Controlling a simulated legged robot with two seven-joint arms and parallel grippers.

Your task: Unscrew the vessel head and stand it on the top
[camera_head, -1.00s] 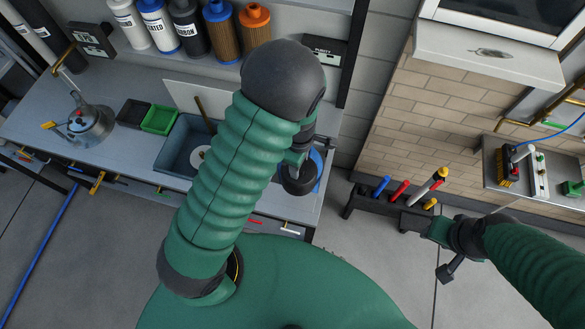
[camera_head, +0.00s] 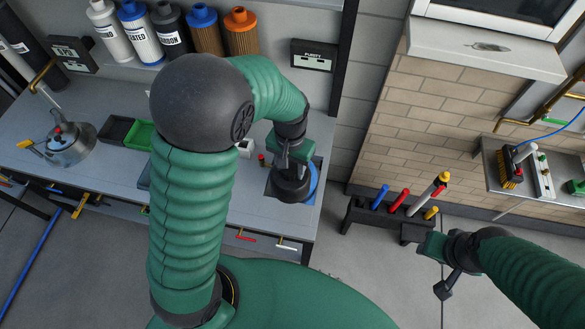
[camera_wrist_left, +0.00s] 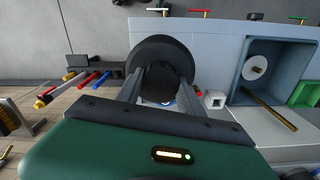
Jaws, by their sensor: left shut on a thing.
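The vessel head (camera_head: 290,187), a dark round cap, is at the right end of the grey bench top (camera_head: 222,205). My left gripper (camera_head: 291,166) is above it and shut on it. In the left wrist view the head (camera_wrist_left: 160,46) shows as a wide black disc, with the two grey fingers of my left gripper (camera_wrist_left: 160,88) on either side of its dark middle. I cannot tell whether the head touches the top. A blue curved part (camera_head: 315,180) shows just right of it; what lies underneath is hidden. My right gripper (camera_head: 436,246) is away over the floor, its jaws unclear.
A small white block (camera_head: 245,148) and a red-topped piece (camera_head: 262,160) stand close left of the head. A blue sink (camera_wrist_left: 293,62) with a rod lies further along. A kettle (camera_head: 68,142), green tray (camera_head: 140,134) and black rack (camera_head: 375,215) stand around.

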